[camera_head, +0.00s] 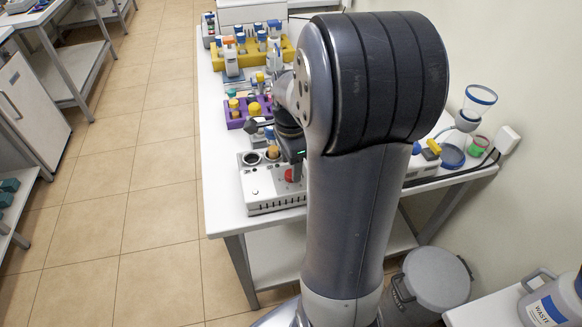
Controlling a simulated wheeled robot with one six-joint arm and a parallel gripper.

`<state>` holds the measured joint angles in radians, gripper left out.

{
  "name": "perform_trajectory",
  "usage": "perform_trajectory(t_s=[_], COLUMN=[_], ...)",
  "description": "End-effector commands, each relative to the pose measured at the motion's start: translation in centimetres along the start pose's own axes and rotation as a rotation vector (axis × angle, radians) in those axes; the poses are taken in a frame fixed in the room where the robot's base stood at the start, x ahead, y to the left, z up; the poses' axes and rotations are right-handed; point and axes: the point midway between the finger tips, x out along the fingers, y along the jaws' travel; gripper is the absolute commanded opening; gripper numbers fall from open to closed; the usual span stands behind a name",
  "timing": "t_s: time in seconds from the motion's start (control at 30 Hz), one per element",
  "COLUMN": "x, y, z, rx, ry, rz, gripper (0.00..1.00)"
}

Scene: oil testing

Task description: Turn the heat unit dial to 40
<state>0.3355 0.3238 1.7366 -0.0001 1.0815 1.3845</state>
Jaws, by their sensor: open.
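The heat unit (262,192) appears to be the white box with dark round openings on top, at the near left corner of the white table. A small red part (290,175) shows on it, partly covered by my arm; I cannot tell whether it is the dial. No dial number can be read. My gripper (288,147) is above the right part of the unit, pointing down, mostly hidden behind my own arm. It is open, and its fingertips cannot be made out. I cannot tell whether it touches the unit.
A purple rack (236,119) with yellow-capped items stands behind the unit. A yellow rack (238,62) with several bottles is farther back. A funnel stand (468,122) is at the right by the wall. A grey bin (436,278) stands on the floor. The left floor is clear.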

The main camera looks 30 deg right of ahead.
Motion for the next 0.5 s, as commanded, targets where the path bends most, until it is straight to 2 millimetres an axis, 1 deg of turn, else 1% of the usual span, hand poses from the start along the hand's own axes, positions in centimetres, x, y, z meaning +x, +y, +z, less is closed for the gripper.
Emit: perform_trajectory(t_s=[0.03, 0.1, 0.3, 0.4, 0.5], x=[-1.2, -2.7, -6.4, -7.6, -8.3], y=[-0.1, -0.1, -0.1, -0.1, 0.0], z=[0.0, 0.0, 0.0, 0.0, 0.0], rx=[0.0, 0.0, 0.0, 0.0, 0.0], ry=[0.001, 0.001, 0.001, 0.001, 0.0], rz=[-0.007, -0.007, -0.005, -0.004, -0.002], gripper=[0.52, 0.52, 0.52, 0.52, 0.52])
